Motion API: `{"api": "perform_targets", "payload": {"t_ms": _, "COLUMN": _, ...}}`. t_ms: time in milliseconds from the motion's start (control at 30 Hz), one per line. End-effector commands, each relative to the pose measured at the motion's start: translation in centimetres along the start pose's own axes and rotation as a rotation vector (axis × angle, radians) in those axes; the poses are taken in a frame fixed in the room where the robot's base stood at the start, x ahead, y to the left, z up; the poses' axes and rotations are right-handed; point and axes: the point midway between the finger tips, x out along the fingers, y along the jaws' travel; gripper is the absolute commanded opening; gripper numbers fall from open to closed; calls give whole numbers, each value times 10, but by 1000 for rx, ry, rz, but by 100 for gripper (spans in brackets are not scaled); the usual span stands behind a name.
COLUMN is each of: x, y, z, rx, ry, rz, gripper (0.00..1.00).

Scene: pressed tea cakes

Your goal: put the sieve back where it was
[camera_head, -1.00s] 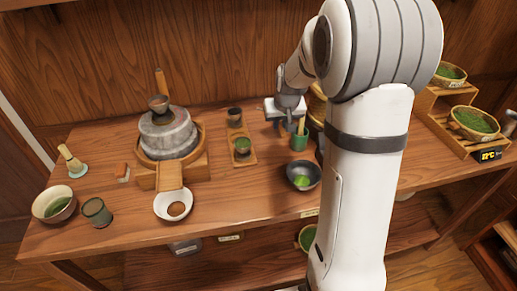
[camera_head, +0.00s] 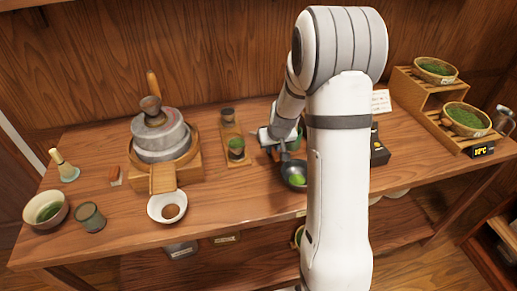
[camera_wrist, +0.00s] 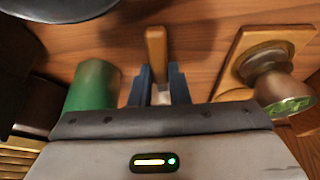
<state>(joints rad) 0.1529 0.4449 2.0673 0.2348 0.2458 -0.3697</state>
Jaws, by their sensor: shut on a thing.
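My gripper (camera_wrist: 160,80) is shut on a wooden handle (camera_wrist: 156,48). The handle's free end sticks out past the blue fingers, and a pale part shows between them. Whatever the handle joins is hidden by the gripper, so no sieve mesh or rim shows and I cannot tell if this is the sieve. In the head view my gripper (camera_head: 281,136) is low over the table, behind the dark bowl (camera_head: 290,181) with green powder. The green cup (camera_wrist: 92,88) is close beside the fingers, on their left in the wrist view.
A wooden tray (camera_head: 228,132) with two small cups lies left of my gripper. The stone mill (camera_head: 160,138) stands farther left, with a white bowl (camera_head: 155,211) in front. My arm hides part of the table. A stepped stand (camera_head: 440,112) with baskets is at right.

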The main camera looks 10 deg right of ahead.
Motion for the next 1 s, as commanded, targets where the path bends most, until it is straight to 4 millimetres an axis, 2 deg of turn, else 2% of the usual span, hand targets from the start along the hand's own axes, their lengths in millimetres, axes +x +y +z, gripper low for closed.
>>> {"api": "perform_targets", "payload": {"t_ms": 233, "x": 4, "y": 0, "z": 1, "rx": -1, "ry": 1, "rz": 0, "gripper": 0}}
{"api": "perform_targets", "payload": {"t_ms": 267, "x": 2, "y": 0, "z": 1, "rx": -1, "ry": 0, "rz": 0, "gripper": 18}}
{"api": "perform_targets", "payload": {"t_ms": 500, "x": 2, "y": -1, "z": 1, "rx": -2, "ry": 0, "rz": 0, "gripper": 38}}
{"api": "perform_targets", "payload": {"t_ms": 867, "x": -4, "y": -1, "z": -1, "rx": -3, "ry": 1, "rz": 0, "gripper": 38}}
{"api": "perform_targets", "payload": {"t_ms": 1000, "x": -24, "y": -1, "z": -2, "rx": -3, "ry": 5, "rz": 0, "gripper": 38}}
